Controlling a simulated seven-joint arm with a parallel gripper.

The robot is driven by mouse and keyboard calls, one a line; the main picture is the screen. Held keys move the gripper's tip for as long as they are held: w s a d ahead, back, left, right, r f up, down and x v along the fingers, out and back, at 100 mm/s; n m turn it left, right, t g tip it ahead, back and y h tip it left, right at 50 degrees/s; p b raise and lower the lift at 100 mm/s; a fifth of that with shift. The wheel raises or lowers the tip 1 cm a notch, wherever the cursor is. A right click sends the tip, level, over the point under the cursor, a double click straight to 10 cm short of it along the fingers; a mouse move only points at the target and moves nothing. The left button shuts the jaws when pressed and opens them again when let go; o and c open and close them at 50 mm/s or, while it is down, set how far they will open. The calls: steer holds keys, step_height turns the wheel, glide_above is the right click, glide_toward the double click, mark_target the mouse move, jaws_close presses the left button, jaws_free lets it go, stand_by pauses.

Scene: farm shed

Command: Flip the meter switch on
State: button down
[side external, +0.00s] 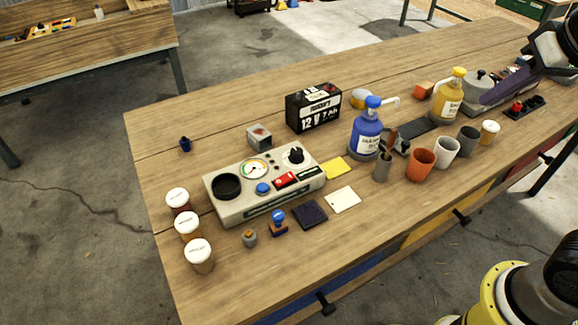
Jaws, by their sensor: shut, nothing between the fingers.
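The meter (240,204) is a beige box on the wooden table, left of the middle. Its top carries a round dial gauge (254,168), a black knob (295,155), a blue button (263,188) and a black round recess (227,187). A red switch (284,180) sits on its top near the front edge, beside a dark strip. I cannot tell which way the switch is set.
White-lidded jars (198,256) stand left of the meter. A stamp (278,224), a dark pad (310,214) and a white card (344,200) lie in front. A battery (314,108) stands behind; a blue pump bottle (367,130) and cups (420,166) are to the right.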

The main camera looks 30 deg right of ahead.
steer(key=w+a+r, duration=0.2)
steer(key=w+a, duration=0.2)
steer(key=w, duration=0.4)
steer(key=n+g, duration=0.3)
glide_above(288, 175)
steer(key=s+a, duration=0.2)
steer(key=s, duration=0.2)
step_height(288, 175, down, 11)
steer(key=shift+d, duration=0.1)
steer(key=shift+w+f, duration=0.1)
steer(key=x, duration=1.2)
steer(key=shift+d+f, duration=0.25)
steer(key=shift+d, duration=0.1)
steer(key=shift+d+f, duration=0.1)
steer(key=shift+f, duration=0.6)
